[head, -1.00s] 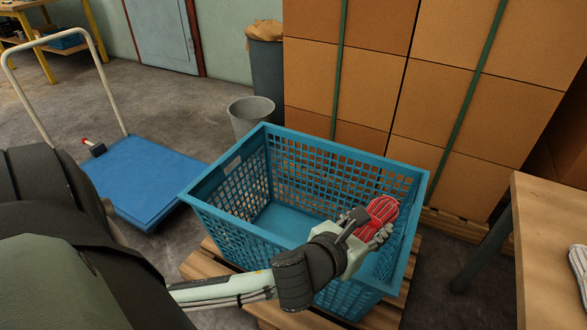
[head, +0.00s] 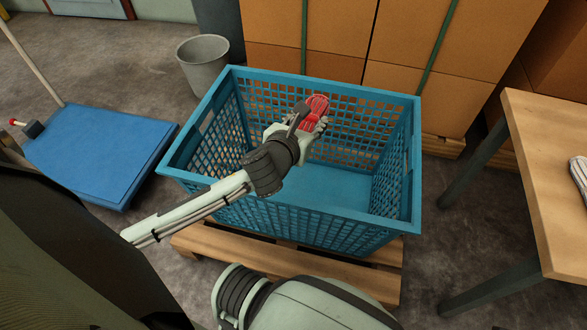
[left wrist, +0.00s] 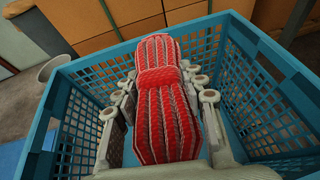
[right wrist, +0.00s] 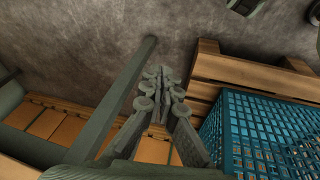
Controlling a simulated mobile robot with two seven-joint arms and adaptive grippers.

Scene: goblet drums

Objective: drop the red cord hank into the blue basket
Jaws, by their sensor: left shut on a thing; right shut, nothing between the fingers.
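The red cord hank (head: 313,111) is banded at its middle and streaked with pale lines. My left gripper (head: 308,122) is shut on it and holds it over the open blue basket (head: 296,188). In the left wrist view the hank (left wrist: 165,100) fills the space between the fingers, with the basket's walls (left wrist: 265,95) around and below. The basket stands upright and its visible floor is bare. My right gripper (right wrist: 160,92) is shut and empty in the right wrist view, beside the basket (right wrist: 262,130).
The basket stands on a wooden pallet (head: 330,276). A wooden table (head: 550,150) is at the right, with a pale bundle (head: 580,172) on it. Stacked cartons (head: 400,60) stand behind. A grey bin (head: 203,65) and a blue trolley (head: 100,150) are at the left.

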